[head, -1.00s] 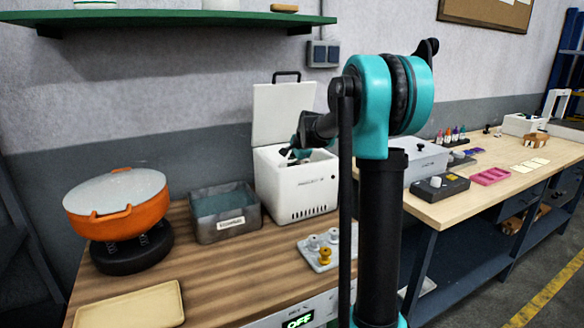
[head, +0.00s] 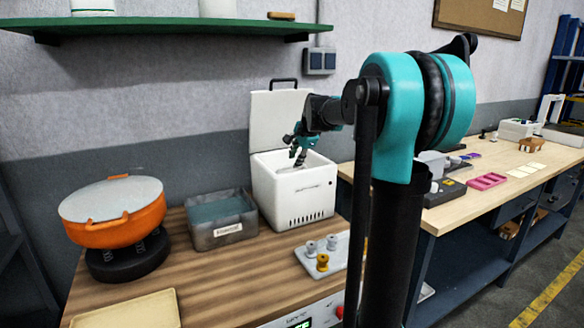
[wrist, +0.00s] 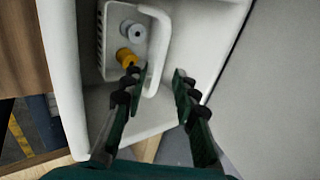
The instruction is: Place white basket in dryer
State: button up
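The dryer (head: 292,205) is a white box on the wooden bench, with its lid (head: 272,120) raised. My gripper (head: 298,158) is over the dryer's open top. In the wrist view the white basket (wrist: 99,50) sits inside the dryer (wrist: 62,65), its slotted side showing. It holds a grey spool (wrist: 133,33) and a yellow spool (wrist: 127,58). The basket's white handle (wrist: 163,45) reaches down between my fingers. The fingers of my gripper (wrist: 160,74) are apart, with a gap beside the handle. In the head view the basket is hidden by the dryer walls.
A grey bin (head: 221,235) stands left of the dryer, with an orange pot (head: 113,232) farther left. A pale plate (head: 338,245) with spools lies in front right, and a tan tray (head: 130,312) at front left. A green shelf (head: 160,27) hangs above.

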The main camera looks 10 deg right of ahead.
jog(key=shift+v, duration=1.35)
